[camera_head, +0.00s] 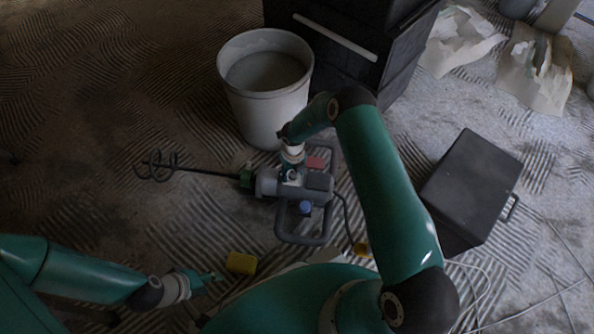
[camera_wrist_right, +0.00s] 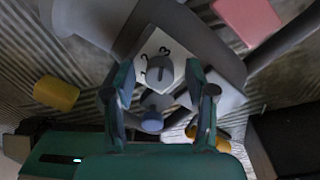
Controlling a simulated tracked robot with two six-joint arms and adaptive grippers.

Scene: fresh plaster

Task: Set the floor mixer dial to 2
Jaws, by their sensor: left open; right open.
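The floor mixer (camera_head: 318,183) lies on its side on the floor, its whisk pointing left. In the right wrist view its dial (camera_wrist_right: 161,74) is a light plate with printed numerals and a grey knob; a 2 shows above the knob, but I cannot tell which mark the knob points to. A blue button (camera_wrist_right: 152,122) sits below it. My right gripper (camera_wrist_right: 160,92) is open over the mixer, its fingers on either side of the dial; I cannot tell whether they touch it. My left gripper (camera_head: 213,277) is open and empty, low at left, away from the mixer.
A bucket (camera_head: 240,105) of grey material stands behind the mixer, beside dark stacked boxes (camera_head: 340,75). A black case (camera_head: 470,185) stands at right, with cables on the floor below it. A yellow block (camera_head: 241,263) lies near my left gripper. Torn paper (camera_head: 537,75) lies at back right.

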